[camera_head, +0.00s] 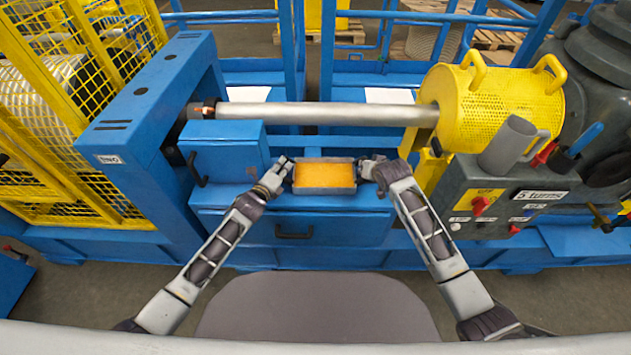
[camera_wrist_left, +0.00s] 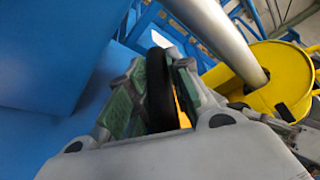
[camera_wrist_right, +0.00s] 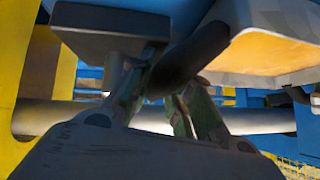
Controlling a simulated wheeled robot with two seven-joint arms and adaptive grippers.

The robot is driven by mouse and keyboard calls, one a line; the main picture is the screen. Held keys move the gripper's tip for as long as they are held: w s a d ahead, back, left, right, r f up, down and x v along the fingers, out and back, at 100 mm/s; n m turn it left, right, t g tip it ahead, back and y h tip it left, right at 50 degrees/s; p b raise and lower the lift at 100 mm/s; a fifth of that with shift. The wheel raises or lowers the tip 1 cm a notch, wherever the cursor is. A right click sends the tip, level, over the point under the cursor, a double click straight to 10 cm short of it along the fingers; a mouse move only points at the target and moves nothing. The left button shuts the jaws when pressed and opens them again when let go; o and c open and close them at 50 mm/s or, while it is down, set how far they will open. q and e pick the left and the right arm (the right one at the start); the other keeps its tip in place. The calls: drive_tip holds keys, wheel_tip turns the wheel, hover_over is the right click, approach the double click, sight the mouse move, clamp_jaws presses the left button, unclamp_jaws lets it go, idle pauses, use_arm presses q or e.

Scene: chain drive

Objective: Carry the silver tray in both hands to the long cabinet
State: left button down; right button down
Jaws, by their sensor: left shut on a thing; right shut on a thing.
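The silver tray (camera_head: 325,189) is in the middle of the head view, with grey walls and an orange inside. It looks about level. My left gripper (camera_head: 283,168) is shut on the dark handle at its left end; the left wrist view shows the fingers around this dark handle (camera_wrist_left: 160,92). My right gripper (camera_head: 373,170) is shut on the handle at its right end; this dark handle (camera_wrist_right: 192,58) also shows in the right wrist view. The tray is over a long blue cabinet (camera_head: 340,228) with a drawer handle. I cannot tell whether it touches the top.
A blue box with a handle (camera_head: 225,155) stands left of the tray. A silver bar (camera_head: 310,113) runs behind it to a yellow perforated drum (camera_head: 510,105). A dark control panel (camera_head: 500,200) with a grey mug (camera_head: 508,145) stands to the right. Yellow mesh fencing (camera_head: 75,100) is at left.

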use_arm(q)
drive_tip(key=c, duration=1.4)
unclamp_jaws()
drive_tip(key=shift+s+f, duration=0.1)
drive_tip(key=shift+f, duration=0.1)
drive_tip(key=shift+c, duration=0.2)
use_arm(e)
drive_tip(key=c, duration=1.4)
unclamp_jaws()
drive_tip(key=shift+s+f, duration=0.15)
drive_tip(key=shift+f, duration=0.2)
drive_tip(key=shift+c, duration=0.2)
use_arm(q)
drive_tip(key=shift+o, duration=0.7)
use_arm(e)
drive_tip(key=shift+o, duration=0.7)
drive_tip(key=shift+f, duration=0.2)
use_arm(q)
drive_tip(key=shift+s+a, duration=0.1)
drive_tip(key=shift+v, duration=3.8)
use_arm(e)
drive_tip(key=shift+s+a, duration=0.1)
